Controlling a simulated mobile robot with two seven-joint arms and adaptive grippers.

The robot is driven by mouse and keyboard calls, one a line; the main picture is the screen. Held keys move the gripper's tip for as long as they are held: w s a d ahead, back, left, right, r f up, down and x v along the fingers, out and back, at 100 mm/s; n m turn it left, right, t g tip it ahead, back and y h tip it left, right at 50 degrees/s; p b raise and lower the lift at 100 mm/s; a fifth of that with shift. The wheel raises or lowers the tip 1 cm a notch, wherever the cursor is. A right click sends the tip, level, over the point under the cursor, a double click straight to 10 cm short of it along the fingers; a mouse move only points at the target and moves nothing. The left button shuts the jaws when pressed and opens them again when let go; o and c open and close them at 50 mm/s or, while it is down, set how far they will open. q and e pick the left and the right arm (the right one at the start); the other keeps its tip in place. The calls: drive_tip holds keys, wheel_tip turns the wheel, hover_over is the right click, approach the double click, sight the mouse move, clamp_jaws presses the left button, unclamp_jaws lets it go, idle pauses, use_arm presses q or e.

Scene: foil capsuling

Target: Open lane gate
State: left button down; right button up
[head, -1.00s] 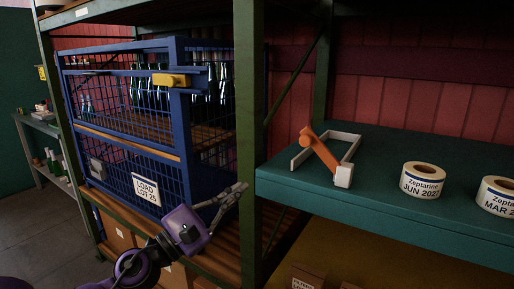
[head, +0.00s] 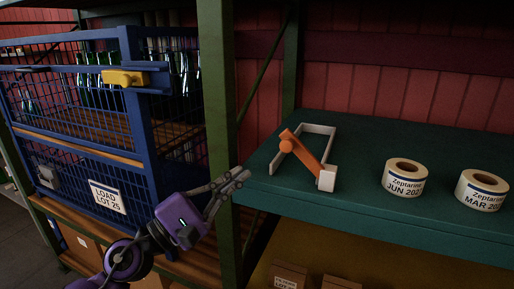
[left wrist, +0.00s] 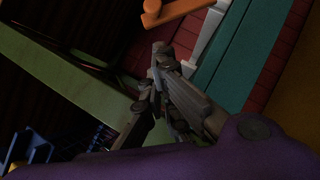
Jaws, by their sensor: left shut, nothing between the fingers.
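The lane gate is an orange bar (head: 305,154) with a round knob at its upper left end, lying slantwise across a white U-shaped frame (head: 321,130) on the teal shelf (head: 390,150). The bar's lower right end meets a white block (head: 327,178). My left gripper (head: 243,177) is shut and empty, at the shelf's left front corner, left of the gate and apart from it. In the left wrist view, the fingers (left wrist: 160,60) point up toward the orange bar (left wrist: 180,10) and white frame (left wrist: 205,38). My right gripper is not in view.
Two label rolls (head: 405,180) (head: 482,192) stand right of the gate. A green rack post (head: 218,130) rises just behind my left gripper. A blue mesh cage (head: 135,130) with a yellow latch (head: 125,78) and bottles stands at left. Boxes (head: 290,274) sit below the shelf.

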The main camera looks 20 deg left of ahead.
use_arm(q)
drive_tip(key=w+d+r+p, duration=0.3)
drive_tip(key=d+p, duration=0.1)
drive_tip(key=shift+d+r, duration=0.25)
drive_tip(key=shift+r, duration=0.05)
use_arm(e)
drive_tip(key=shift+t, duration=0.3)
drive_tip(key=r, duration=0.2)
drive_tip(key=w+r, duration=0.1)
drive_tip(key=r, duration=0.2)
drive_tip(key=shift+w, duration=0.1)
